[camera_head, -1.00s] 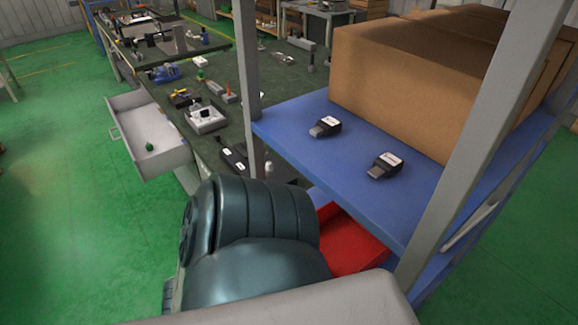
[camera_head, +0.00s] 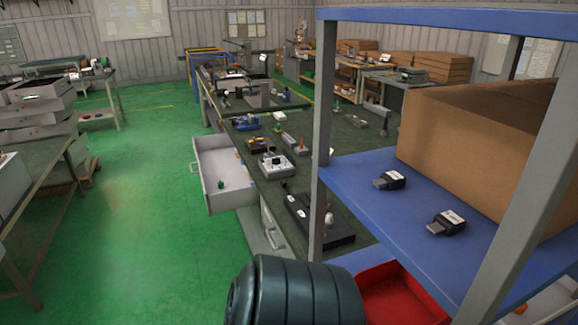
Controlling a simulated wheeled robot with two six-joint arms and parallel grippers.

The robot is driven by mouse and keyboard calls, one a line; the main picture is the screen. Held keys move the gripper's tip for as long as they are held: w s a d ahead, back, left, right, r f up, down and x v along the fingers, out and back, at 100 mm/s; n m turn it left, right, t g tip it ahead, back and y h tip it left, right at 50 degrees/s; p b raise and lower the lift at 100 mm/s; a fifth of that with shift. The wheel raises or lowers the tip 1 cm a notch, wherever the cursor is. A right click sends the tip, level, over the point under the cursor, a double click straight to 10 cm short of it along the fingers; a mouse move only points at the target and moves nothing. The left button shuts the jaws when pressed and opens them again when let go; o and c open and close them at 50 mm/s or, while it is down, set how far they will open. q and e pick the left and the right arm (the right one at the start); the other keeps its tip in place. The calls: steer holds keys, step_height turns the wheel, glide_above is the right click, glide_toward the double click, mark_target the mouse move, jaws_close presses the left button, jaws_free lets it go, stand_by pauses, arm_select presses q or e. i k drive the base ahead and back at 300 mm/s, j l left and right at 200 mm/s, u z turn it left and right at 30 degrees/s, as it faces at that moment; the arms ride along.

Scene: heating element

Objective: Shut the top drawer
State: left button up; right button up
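The top drawer (camera_head: 226,191) is a white-grey drawer under the left side of the dark green workbench (camera_head: 240,133). It is pulled out to the left over the floor, with its handle on the outer end. A small green item (camera_head: 221,184) lies inside it. A second, closed drawer front (camera_head: 272,230) with a handle shows nearer on the bench. Neither of my grippers is in view. A dark rounded part of my own arm shows at the bottom centre, well short of the drawer.
A blue shelf (camera_head: 365,185) with grey posts stands close at the right, holding a cardboard box (camera_head: 470,150) and two black connectors. A red bin (camera_head: 400,295) sits below. Another table (camera_head: 50,180) stands at the left. Green floor (camera_head: 140,240) is free between them.

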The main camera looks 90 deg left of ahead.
mark_target(217, 157)
steer(key=k+u, duration=0.1)
steer(key=u, duration=0.35)
steer(key=k+u, duration=0.1)
steer(key=u, duration=0.35)
steer(key=k+j+u, duration=0.1)
steer(key=u, duration=0.35)
steer(key=j+u, duration=0.25)
steer(key=u, duration=0.2)
steer(key=j+u, duration=0.25)
steer(key=u, duration=0.15)
steer(key=i+j+u, duration=0.15)
steer(key=u, duration=0.3)
steer(key=i+j+u, duration=0.15)
steer(key=u, duration=0.3)
steer(key=j, duration=0.15)
